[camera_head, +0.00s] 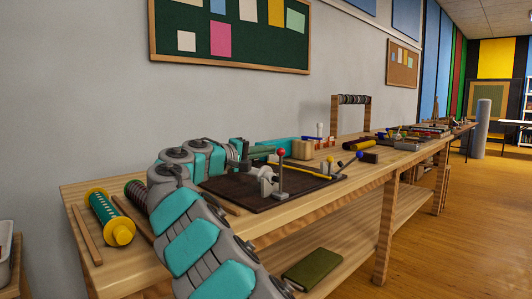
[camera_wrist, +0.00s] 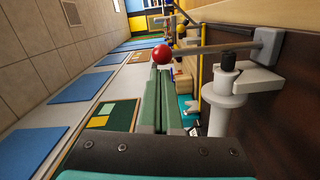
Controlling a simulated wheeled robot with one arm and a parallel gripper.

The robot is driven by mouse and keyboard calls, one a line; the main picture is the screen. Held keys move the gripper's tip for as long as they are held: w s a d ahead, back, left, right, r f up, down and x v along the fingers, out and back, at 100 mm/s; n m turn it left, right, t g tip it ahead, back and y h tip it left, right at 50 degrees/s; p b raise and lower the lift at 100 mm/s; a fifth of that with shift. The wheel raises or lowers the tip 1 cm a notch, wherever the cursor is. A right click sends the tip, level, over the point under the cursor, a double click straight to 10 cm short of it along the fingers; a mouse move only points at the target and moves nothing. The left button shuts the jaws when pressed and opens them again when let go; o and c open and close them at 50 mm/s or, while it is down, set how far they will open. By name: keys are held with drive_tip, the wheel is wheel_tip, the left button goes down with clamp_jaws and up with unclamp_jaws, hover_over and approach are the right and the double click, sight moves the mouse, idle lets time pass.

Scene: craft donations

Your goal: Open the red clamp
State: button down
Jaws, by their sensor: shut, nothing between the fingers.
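The red clamp (camera_head: 279,187) stands on a dark board (camera_head: 240,192) on the workbench, with its lever upright and a red ball knob (camera_head: 281,152) on top. In the wrist view the red knob (camera_wrist: 161,54) is just beyond the tips of my gripper (camera_wrist: 160,72). The lever rod (camera_wrist: 215,47) runs right from the knob to a grey bracket (camera_wrist: 267,47). A pale spindle with a black tip (camera_wrist: 229,61) is beside it. My gripper's green fingers are together and empty. Whether they touch the knob is not clear.
A teal and yellow spool (camera_head: 108,217) and wooden strips lie at the bench's left end. A wooden frame (camera_head: 351,117) stands farther back. The wall is behind the bench.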

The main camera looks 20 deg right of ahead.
drive_tip(key=s+d+f+m+b, duration=0.1)
drive_tip(key=s+m+b, duration=0.2)
drive_tip(key=s+b, duration=0.2)
drive_tip(key=s+d+f+m+b, duration=0.1)
drive_tip(key=s+d+m+b, duration=0.1)
drive_tip(key=s+b, duration=0.3)
drive_tip(key=shift+d+f+m+b, duration=0.25)
drive_tip(key=shift+m+b, duration=0.25)
drive_tip(key=shift+b, duration=0.85)
drive_tip(key=shift+d, duration=0.1)
